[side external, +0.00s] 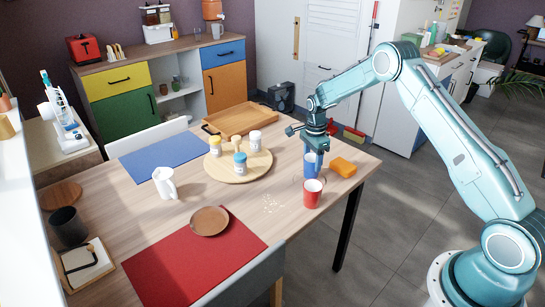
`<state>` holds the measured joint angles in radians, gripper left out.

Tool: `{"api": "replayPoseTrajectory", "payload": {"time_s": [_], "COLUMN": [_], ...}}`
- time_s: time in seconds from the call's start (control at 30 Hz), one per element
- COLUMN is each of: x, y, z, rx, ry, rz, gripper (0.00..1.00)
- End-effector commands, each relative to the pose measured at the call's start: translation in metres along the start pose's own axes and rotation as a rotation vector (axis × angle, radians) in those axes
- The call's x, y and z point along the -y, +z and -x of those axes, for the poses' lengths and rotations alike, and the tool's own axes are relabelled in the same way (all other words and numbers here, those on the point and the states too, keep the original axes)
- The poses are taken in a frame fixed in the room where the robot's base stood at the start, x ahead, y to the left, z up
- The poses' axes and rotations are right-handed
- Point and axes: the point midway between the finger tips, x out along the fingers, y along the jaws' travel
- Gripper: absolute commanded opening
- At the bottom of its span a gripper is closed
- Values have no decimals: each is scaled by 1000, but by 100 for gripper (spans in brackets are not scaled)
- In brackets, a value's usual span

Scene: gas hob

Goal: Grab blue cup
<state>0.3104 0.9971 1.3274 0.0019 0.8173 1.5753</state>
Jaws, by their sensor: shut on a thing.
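The blue cup (309,167) stands near the right edge of the wooden table, just behind a red cup. My gripper (315,156) points down at the blue cup from above and is shut on it. The fingers cover part of the cup's upper side. I cannot tell whether the cup's base touches the table.
The red cup (313,193) is close in front, and an orange sponge-like block (342,167) lies to the right. A round board (240,174) with several jars is to the left.

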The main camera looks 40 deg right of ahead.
Motion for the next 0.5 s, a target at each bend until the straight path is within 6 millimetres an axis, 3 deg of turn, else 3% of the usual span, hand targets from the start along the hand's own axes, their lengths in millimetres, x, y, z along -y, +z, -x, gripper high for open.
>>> {"api": "replayPoseTrajectory", "payload": {"time_s": [0.5], "x": [1], "y": [0], "z": [101], "rx": [1], "ry": [-5], "rz": [0], "gripper": [30]}}
